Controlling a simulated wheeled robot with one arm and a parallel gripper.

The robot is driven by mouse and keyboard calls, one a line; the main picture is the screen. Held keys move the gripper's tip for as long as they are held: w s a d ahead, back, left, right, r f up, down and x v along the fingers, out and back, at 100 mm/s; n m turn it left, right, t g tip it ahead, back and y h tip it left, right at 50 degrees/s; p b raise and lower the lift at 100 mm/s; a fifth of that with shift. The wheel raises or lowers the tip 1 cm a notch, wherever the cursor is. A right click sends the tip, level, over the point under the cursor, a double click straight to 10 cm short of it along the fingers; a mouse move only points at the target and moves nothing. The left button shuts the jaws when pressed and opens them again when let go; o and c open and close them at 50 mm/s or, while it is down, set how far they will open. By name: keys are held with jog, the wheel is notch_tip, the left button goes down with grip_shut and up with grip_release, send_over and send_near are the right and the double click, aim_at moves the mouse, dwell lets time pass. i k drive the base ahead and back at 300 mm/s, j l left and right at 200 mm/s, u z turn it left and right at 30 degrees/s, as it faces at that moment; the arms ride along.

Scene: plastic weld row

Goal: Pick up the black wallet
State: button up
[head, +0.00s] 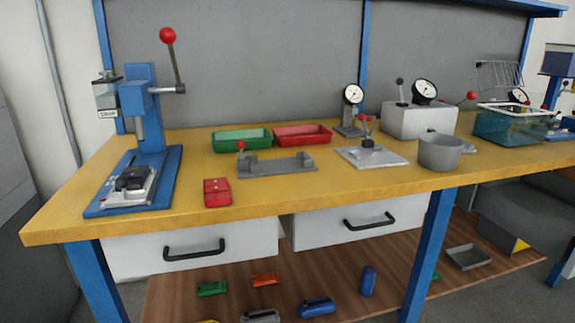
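I cannot clearly make out a black wallet. A small black item (132,178) lies on the silver plate of the blue press (150,163) at the left of the bench; its shape is too small to tell whether it is a wallet. A small red wallet-like case (217,192) with a flap lies near the bench's front edge, right of the press. My gripper is not in view.
The yellow bench top (290,200) also bears a green tray (241,147), a red tray (318,141), a grey fixture (277,170), a grey pot (440,162) and a teal bin (505,130). Drawers (195,253) and a low wooden shelf (340,280) are below.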

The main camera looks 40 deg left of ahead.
aim_at(138, 176)
jog(key=u, duration=2.45)
jog(key=z, duration=0.25)
jog(key=j+z, duration=0.85)
jog(key=j, duration=0.3)
